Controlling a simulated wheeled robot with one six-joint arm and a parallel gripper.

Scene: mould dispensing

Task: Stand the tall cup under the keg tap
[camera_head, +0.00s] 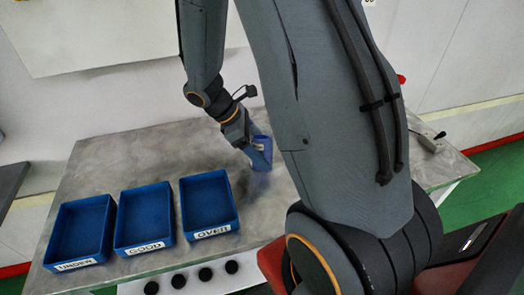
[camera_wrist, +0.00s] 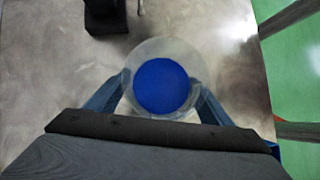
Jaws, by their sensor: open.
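A clear round cup with a blue disc-like inside (camera_wrist: 161,87) stands on the metal table in the wrist view, seen from above. My gripper (camera_wrist: 158,100) is open, with one blue finger on each side of the cup; I cannot tell whether they touch it. In the head view my gripper (camera_head: 259,152) is low over the table, right of the trays, and the cup is mostly hidden there. The keg tap cannot be made out; my arm covers much of the table's right side.
Three blue trays, labelled UNDER (camera_head: 76,267), GOOD (camera_head: 142,249) and what reads OVER (camera_head: 211,233), stand at the table's front left. A black block (camera_wrist: 106,16) is beyond the cup. A small lever box (camera_head: 427,140) is at the right. The table's back left is clear.

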